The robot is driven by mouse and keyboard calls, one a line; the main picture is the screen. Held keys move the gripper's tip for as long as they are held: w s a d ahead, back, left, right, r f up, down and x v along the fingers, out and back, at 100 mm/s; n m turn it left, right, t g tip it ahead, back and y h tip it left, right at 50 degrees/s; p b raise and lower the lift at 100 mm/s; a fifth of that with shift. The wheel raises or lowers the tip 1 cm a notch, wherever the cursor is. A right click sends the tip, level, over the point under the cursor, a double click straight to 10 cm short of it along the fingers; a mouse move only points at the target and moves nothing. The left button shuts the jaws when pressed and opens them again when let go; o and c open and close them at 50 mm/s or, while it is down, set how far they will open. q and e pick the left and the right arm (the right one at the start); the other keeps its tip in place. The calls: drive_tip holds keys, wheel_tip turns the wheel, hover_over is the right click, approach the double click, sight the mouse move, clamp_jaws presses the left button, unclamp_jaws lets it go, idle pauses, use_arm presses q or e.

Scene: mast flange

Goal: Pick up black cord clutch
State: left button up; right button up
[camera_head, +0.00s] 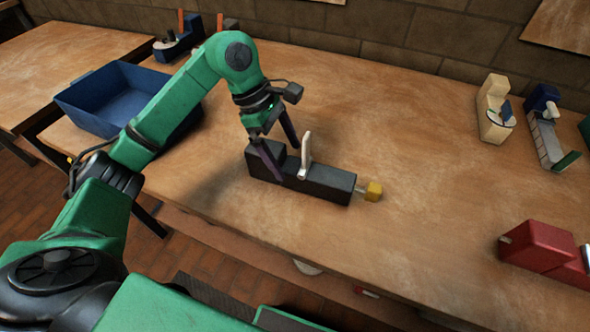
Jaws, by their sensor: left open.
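The black cord clutch (325,187) is a long dark block with a raised left end, an upright pale lever and a yellow tip on its right end. It lies on the wooden table in front of me. My left gripper (287,162) is open and points down over the clutch's left half. One dark finger is on the near side and the other is toward the far side, left of the pale lever. I cannot tell whether the fingers touch the clutch. My right gripper is not in view.
A blue bin (88,106) stands at the table's left end. A dark blue device (177,45) is behind it. A cream device (492,108) and a blue-and-grey one (546,136) stand at the back right. A red block (538,247) is at the right. The table's middle right is clear.

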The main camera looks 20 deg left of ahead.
sight(292, 164)
use_arm(q)
drive_tip(key=p+x, duration=0.1)
drive_tip(key=x, duration=0.5)
drive_tip(key=shift+w+f, duration=0.15)
drive_tip(key=shift+w, duration=0.05)
drive_tip(key=c, duration=1.5)
clamp_jaws()
